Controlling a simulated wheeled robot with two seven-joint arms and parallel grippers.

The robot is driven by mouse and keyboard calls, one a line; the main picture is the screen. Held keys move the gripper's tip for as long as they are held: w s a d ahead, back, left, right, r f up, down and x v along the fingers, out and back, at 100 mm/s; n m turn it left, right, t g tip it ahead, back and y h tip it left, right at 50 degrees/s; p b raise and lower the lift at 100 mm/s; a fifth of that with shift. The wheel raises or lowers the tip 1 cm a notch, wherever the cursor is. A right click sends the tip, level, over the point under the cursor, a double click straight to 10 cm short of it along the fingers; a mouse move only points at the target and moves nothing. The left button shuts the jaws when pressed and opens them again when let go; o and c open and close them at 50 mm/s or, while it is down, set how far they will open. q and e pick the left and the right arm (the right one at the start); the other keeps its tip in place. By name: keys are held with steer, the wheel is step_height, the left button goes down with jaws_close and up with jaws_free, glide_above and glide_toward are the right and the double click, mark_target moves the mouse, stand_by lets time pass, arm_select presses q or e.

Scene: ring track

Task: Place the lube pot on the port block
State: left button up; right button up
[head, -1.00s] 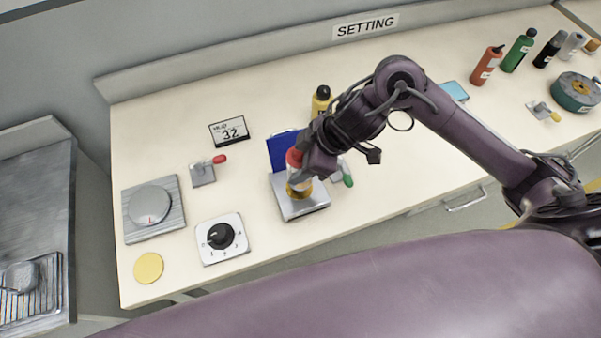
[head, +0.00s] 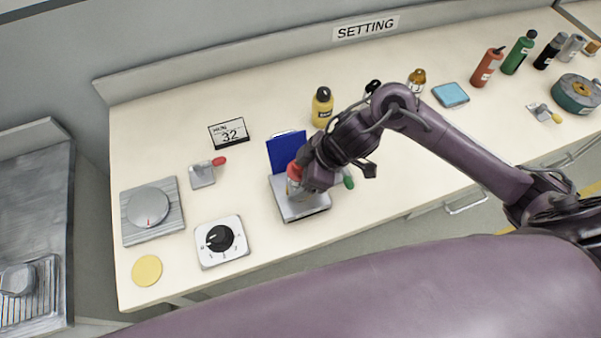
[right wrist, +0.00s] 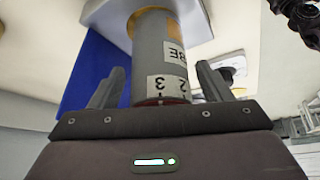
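The lube pot, with its red end (head: 294,171), is at the port block (head: 306,210), a grey metal block with a blue panel (head: 287,150) behind it. In the right wrist view the pot (right wrist: 160,55) is a grey labelled cylinder with a yellow band at its far end, which appears to meet the block's pale face. My right gripper (head: 300,180) is around the pot. Its two fingers (right wrist: 160,85) stand on either side with a visible gap to the pot, so it looks open. The arm hides much of the pot in the head view. My left gripper is not in view.
A yellow bottle (head: 322,106) stands behind. A green-handled piece (head: 347,181) is close on the right.

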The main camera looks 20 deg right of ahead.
steer(key=shift+r, duration=0.25)
steer(key=v, duration=1.1)
steer(key=shift+d+r+p, duration=0.2)
steer(key=shift+r+p, duration=0.15)
steer(key=shift+s, duration=0.15)
